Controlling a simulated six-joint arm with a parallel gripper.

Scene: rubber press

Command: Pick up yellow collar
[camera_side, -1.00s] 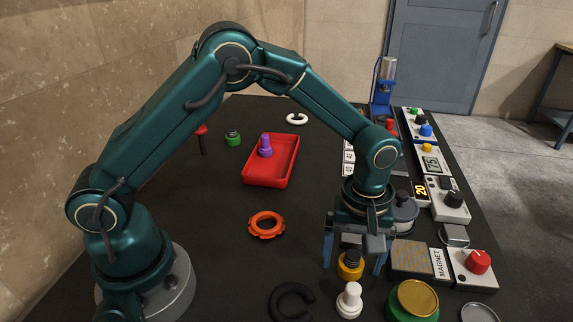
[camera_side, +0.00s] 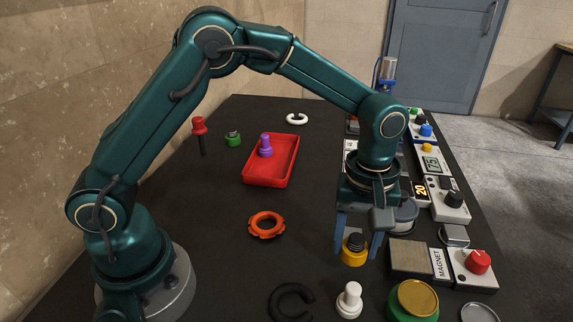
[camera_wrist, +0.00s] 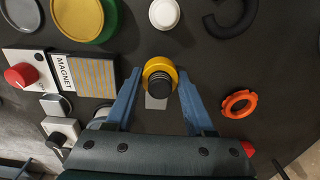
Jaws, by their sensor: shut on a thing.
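The yellow collar (camera_side: 353,259) is between the two blue fingers of my gripper (camera_side: 356,254), toward the front right of the black table. A dark ridged piece stands up from its middle. In the wrist view the yellow collar (camera_wrist: 158,63) sits between the fingertips of my gripper (camera_wrist: 159,74), one finger on each side. The gripper is shut on the collar. The gap between the collar and the table is hard to judge.
A white knobbed piece (camera_side: 349,301), a black open ring (camera_side: 274,304) and a green-and-gold round piece (camera_side: 414,301) lie in front. The magnet panel (camera_side: 440,265) is to the right. An orange ring (camera_side: 266,225) and red tray (camera_side: 268,180) are left, with bare table between.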

